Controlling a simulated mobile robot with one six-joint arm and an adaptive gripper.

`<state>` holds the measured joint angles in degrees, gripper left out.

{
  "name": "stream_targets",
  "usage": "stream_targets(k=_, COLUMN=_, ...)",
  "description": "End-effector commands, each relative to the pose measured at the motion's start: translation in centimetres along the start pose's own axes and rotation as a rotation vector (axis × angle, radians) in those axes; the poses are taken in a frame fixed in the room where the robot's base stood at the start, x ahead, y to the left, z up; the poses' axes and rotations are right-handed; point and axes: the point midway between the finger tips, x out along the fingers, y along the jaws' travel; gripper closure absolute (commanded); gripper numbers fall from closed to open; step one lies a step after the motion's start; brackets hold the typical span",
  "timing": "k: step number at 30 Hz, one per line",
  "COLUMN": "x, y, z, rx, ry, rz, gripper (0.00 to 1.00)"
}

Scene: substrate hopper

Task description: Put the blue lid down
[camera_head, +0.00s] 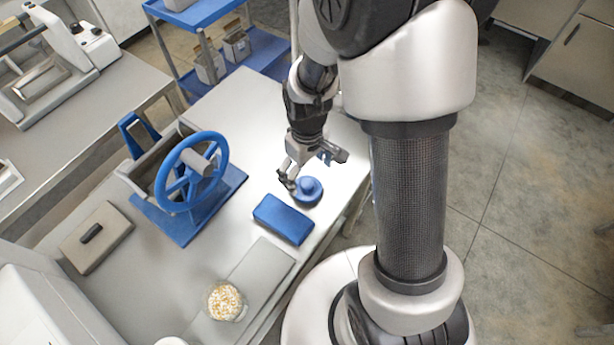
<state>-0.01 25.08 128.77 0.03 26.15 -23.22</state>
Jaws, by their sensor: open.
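The blue lid (308,191) is a round disc with a raised knob. It rests on the light worktop, near the worktop's right edge and just behind a blue box. My gripper (290,184) is just left of the lid's knob, low over the worktop. Its jaws are open, and the lid does not appear to be held. Part of the lid's far side is hidden by my gripper, and I cannot tell whether a finger touches it.
A blue rectangular box (283,220) stands in front of the lid. A machine with a blue handwheel (191,172) is to the left. A grey flat mat (262,266) and a jar of pale grains (226,301) are nearer. A blue shelf cart (262,50) stands behind.

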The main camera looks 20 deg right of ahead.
Motion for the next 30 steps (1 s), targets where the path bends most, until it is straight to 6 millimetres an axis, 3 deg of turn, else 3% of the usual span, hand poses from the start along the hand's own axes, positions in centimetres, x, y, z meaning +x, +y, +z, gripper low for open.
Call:
stream_targets(k=3, x=-2.5, y=0.0, z=-0.1, rx=0.000, ry=0.004, rz=0.002, gripper=0.13)
stream_targets(k=11, x=-5.1, y=0.0, z=0.0, rx=0.005, ry=0.007, rz=0.003, gripper=0.13)
stream_targets(k=14, x=-7.2, y=-0.1, z=0.3, rx=0.026, ry=0.032, rz=0.013, gripper=0.13)
stream_targets(k=16, x=-9.7, y=-0.3, z=0.8, rx=0.055, ry=0.064, rz=0.026, gripper=0.13)
stream_targets(k=24, x=-19.8, y=-2.5, z=6.0, rx=0.218, ry=0.224, rz=0.069, gripper=0.13)
stream_targets(k=30, x=-23.9, y=-4.5, z=10.8, rx=0.329, ry=0.333, rz=0.083, gripper=0.13)
